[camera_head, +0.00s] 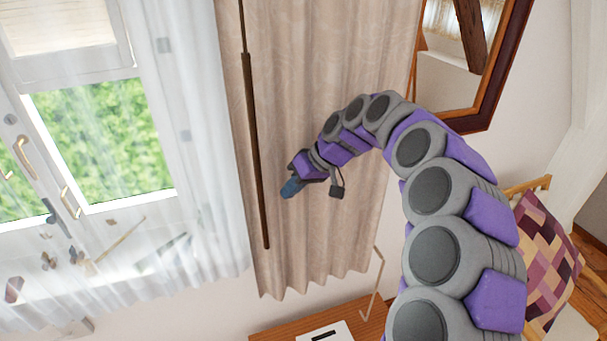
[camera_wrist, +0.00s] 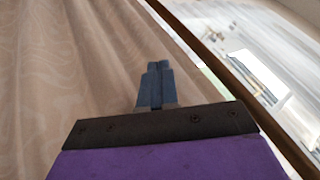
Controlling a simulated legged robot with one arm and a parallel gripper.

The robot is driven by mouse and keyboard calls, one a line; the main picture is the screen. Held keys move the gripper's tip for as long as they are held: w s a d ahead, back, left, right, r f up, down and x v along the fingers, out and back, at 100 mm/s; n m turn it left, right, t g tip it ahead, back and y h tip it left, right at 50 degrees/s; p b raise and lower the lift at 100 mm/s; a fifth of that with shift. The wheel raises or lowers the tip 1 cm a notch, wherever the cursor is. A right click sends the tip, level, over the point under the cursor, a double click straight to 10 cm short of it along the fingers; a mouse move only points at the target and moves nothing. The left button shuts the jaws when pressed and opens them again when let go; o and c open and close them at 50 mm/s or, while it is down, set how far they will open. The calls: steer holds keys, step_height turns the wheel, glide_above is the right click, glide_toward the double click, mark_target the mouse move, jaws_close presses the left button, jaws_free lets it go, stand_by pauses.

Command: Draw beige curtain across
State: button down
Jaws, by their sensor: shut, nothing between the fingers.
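The beige curtain (camera_head: 330,60) hangs in folds at the right of the window in the head view. It fills the left of the wrist view (camera_wrist: 60,70). A dark brown rod (camera_head: 254,150) hangs along the curtain's left edge, and it crosses the right of the wrist view (camera_wrist: 225,80). My gripper (camera_head: 288,190) is in front of the lower curtain, a little right of the rod. Its blue fingers (camera_wrist: 154,82) are together with nothing between them. I cannot tell whether the fingertips touch the cloth.
A sheer white curtain (camera_head: 205,150) covers the window (camera_head: 100,135) at the left. A wooden table (camera_head: 290,330) with a white item (camera_head: 325,333) stands below. A framed mirror (camera_head: 480,100) hangs at the right. A chair with a patterned cushion (camera_head: 545,260) stands lower right.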

mark_target(274, 196)
steer(key=a, duration=0.1)
steer(key=s+a, duration=0.1)
steer(key=a, duration=0.1)
steer(key=shift+s+a+f+p, duration=0.1)
steer(key=shift+s+a+p, duration=0.2)
steer(key=shift+s+a, duration=0.1)
steer(key=shift+s+a, duration=0.1)
steer(key=shift+a, duration=0.05)
